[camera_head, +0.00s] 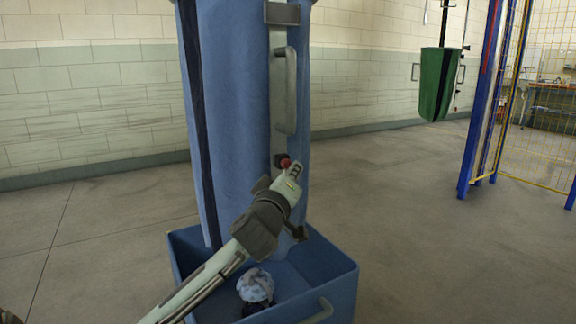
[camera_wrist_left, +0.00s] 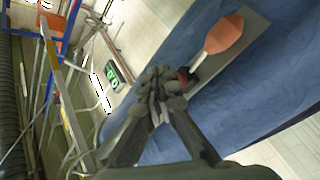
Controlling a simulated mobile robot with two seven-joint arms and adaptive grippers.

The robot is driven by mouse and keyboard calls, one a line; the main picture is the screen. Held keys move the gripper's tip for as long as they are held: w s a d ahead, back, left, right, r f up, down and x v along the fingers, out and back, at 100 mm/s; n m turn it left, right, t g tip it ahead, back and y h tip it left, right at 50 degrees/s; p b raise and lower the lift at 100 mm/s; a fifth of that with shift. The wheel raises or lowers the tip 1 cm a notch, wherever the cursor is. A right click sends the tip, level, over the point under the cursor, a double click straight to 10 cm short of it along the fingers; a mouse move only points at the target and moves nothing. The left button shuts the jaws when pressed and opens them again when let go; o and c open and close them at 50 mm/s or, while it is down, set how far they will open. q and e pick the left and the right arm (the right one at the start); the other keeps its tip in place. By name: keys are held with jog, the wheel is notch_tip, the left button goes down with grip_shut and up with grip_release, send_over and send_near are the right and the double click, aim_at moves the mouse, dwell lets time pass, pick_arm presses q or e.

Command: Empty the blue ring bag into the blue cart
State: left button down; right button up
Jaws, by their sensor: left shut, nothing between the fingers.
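The blue bag (camera_head: 225,110) hangs upright, with a grey strip and handle (camera_head: 285,90) on its side. Its lower end is over the blue cart (camera_head: 335,290), an open box on the floor. A crumpled pale and dark cloth bundle (camera_head: 256,287) lies in the cart. My left gripper (camera_head: 291,172) is shut and empty, close to a small red knob (camera_head: 285,162) low on the strip. In the left wrist view its fingers (camera_wrist_left: 160,88) are together beside the red part (camera_wrist_left: 187,76); I cannot tell if they touch it. The bag's mouth is hidden. My right gripper is out of view.
A green bag (camera_head: 436,85) hangs further back on the right. A blue post frame with yellow mesh (camera_head: 490,110) stands at the right. The floor (camera_head: 420,190) right of the cart is clear.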

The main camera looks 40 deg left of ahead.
pick_arm(q)
jog(key=d, duration=0.1)
jog(key=s+d, duration=0.1)
jog(key=d, duration=0.1)
jog(key=s+d, duration=0.1)
jog(key=shift+d, duration=0.3)
dwell(0.5)
